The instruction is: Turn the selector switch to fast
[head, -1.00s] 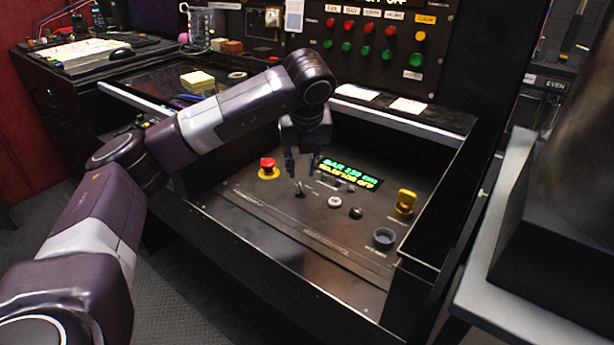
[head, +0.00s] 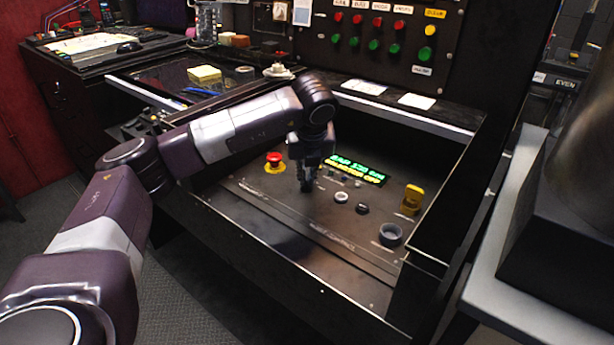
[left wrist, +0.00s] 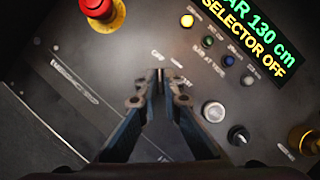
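The control panel (head: 290,232) has a lit display (head: 357,170) whose second line reads SELECTOR OFF in the left wrist view (left wrist: 245,38). My left gripper (head: 307,186) points down onto the panel, left of the white button (head: 341,196). In the left wrist view its fingers (left wrist: 160,78) are nearly together at the tips, over the small lever seen there earlier. They appear closed around this selector switch, which they hide, so its position cannot be read. Small printed labels stand just beyond the tips. My right gripper is not in view.
A red mushroom button (head: 274,160) lies left of the gripper. A black knob (head: 362,208), a yellow knob (head: 411,200) and a grey ring (head: 391,234) lie to its right. The panel sits inside a raised dark rim. Coloured buttons fill the upright board (head: 385,35) behind.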

